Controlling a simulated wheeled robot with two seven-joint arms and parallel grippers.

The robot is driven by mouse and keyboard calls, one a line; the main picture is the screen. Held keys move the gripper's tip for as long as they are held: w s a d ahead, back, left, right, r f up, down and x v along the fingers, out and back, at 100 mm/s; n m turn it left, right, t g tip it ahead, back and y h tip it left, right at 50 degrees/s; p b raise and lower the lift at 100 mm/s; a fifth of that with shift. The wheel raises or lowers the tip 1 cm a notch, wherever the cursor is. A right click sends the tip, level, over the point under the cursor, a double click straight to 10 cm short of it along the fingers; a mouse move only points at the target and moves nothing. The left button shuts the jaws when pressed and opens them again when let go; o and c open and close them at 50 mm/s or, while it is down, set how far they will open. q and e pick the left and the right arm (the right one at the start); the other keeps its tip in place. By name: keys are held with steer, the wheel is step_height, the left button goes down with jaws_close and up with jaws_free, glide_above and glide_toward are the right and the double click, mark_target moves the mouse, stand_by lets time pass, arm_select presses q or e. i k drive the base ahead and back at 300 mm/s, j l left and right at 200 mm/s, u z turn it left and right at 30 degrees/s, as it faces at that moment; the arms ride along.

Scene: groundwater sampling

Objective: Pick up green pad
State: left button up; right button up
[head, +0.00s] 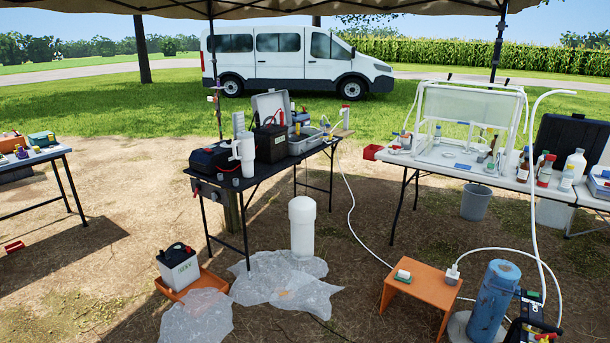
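Neither my left nor my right gripper shows in the head view.
A small white-grey container (452,275) with a hose stands on the stool's right side. A blue well pipe (494,299) stands right of the stool. Clear plastic sheets (285,284) and a white cylinder (302,230) are left of it. Loaded tables stand behind.

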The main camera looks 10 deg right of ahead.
mark_target(403, 276)
steer(key=i+l+z, duration=0.15)
steer(key=i+z, duration=0.3)
steer(key=i, duration=0.15)
steer(key=i+z, duration=0.45)
steer(key=i+j+z, duration=0.15)
steer(key=i, duration=0.35)
steer(key=i+j+z, duration=0.2)
steer(key=i, duration=0.25)
steer(key=i+j+z, duration=0.15)
steer(key=i, duration=0.35)
